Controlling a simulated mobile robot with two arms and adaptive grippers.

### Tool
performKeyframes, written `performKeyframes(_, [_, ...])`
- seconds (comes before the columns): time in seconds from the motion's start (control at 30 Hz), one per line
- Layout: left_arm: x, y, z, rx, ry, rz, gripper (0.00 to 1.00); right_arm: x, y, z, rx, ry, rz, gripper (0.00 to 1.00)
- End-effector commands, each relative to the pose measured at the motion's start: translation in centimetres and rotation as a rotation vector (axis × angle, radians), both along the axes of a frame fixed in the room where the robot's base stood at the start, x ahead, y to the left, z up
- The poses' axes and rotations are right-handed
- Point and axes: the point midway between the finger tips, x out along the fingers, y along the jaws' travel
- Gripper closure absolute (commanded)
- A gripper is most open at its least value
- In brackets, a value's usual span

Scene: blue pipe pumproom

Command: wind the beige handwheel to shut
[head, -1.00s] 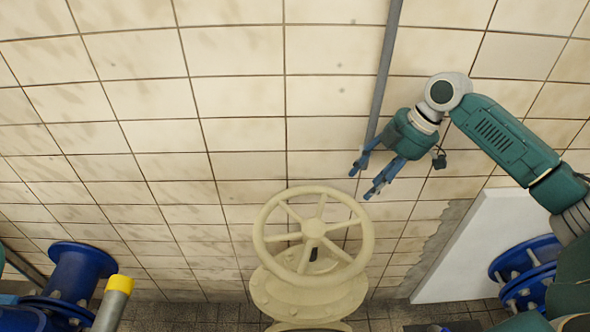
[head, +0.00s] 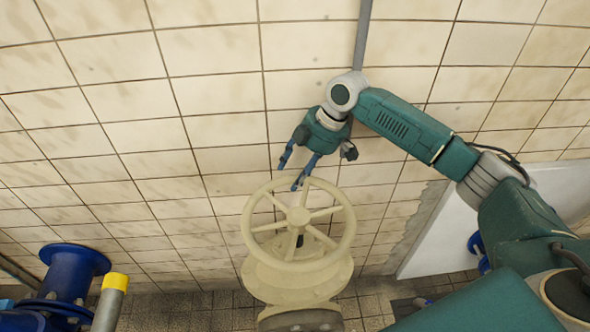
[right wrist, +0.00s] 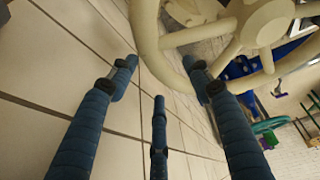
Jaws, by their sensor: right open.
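The beige handwheel (head: 299,217) is a spoked ring on a beige valve body (head: 290,283), in the lower middle of the head view. My right gripper (head: 289,177) is open and empty at the wheel's far upper rim, fingers pointing down-left. In the right wrist view my right gripper (right wrist: 160,78) has its blue fingers spread. The wheel's rim and hub (right wrist: 258,22) fill the top there, and the right-hand finger overlaps the rim. I cannot tell whether it touches. My left gripper is not in view.
A tiled wall (head: 120,110) stands close behind the wheel, with a grey vertical conduit (head: 362,35). A blue pipe flange (head: 72,270) and a yellow-capped post (head: 114,284) are at lower left. A pale panel (head: 440,240) stands at right. Tiled floor shows left of the valve.

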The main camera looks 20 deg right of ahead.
Motion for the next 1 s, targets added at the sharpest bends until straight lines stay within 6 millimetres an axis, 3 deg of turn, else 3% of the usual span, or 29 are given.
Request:
performKeyframes(0.4, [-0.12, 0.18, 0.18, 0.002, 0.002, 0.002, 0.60, 0.15, 0.33, -1.03, 0.000, 0.000, 0.001, 0.51])
performKeyframes(0.43, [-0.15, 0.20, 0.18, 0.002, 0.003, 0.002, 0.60, 0.15, 0.33, -1.03, 0.000, 0.000, 0.001, 0.53])
performKeyframes(0.67, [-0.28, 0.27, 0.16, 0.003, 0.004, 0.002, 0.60, 0.15, 0.32, -1.00, 0.000, 0.000, 0.001, 0.98])
performKeyframes(1.0, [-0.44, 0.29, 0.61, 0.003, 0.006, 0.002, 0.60, 0.23, 0.42, -0.87, 0.000, 0.000, -0.016, 1.00])
